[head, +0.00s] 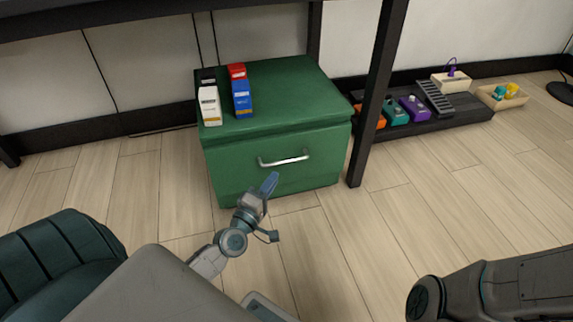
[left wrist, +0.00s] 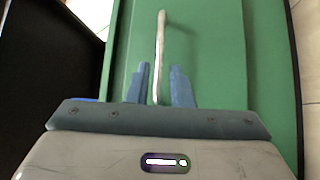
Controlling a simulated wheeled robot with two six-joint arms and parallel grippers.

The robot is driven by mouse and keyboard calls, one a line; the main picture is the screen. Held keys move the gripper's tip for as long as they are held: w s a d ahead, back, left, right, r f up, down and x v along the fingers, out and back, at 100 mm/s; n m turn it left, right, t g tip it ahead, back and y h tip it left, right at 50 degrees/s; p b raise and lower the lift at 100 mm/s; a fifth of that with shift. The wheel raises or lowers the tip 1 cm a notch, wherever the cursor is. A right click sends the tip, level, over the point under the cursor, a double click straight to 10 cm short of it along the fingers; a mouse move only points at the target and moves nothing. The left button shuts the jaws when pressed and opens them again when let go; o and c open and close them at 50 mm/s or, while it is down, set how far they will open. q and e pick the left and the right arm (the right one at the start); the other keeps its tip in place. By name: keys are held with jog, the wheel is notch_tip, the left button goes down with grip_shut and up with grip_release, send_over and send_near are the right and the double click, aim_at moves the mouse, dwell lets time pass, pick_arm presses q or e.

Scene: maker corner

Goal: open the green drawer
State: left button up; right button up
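The green drawer (head: 240,175) is the front of a green cabinet standing on the floor under the table; its front looks closed. A pale bar handle (head: 284,159) runs across its upper part. My left gripper (head: 269,184) is just in front of and below the handle in the head view. In the left wrist view, the two blue fingers (left wrist: 161,85) are apart, with the lower part of the handle (left wrist: 160,45) showing between them. A gap shows on both sides, so the gripper is open and not closed on it. My right gripper is out of view.
A white-and-black box (head: 210,103) and a blue-and-red box (head: 240,92) stand on the cabinet top (head: 285,90). A dark table leg (head: 371,110) rises close to the cabinet's right side. A low dark board (head: 430,118) holds several pedals. The floor (head: 330,235) before the drawer is clear.

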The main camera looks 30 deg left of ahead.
aim_at(286, 161)
pick_arm(q)
jog(key=w, duration=0.5)
jog(key=w+r, duration=0.1)
jog(key=w, duration=0.2)
jog(key=shift+w+a, duration=0.3)
jog(key=shift+w, duration=0.05)
grip_shut()
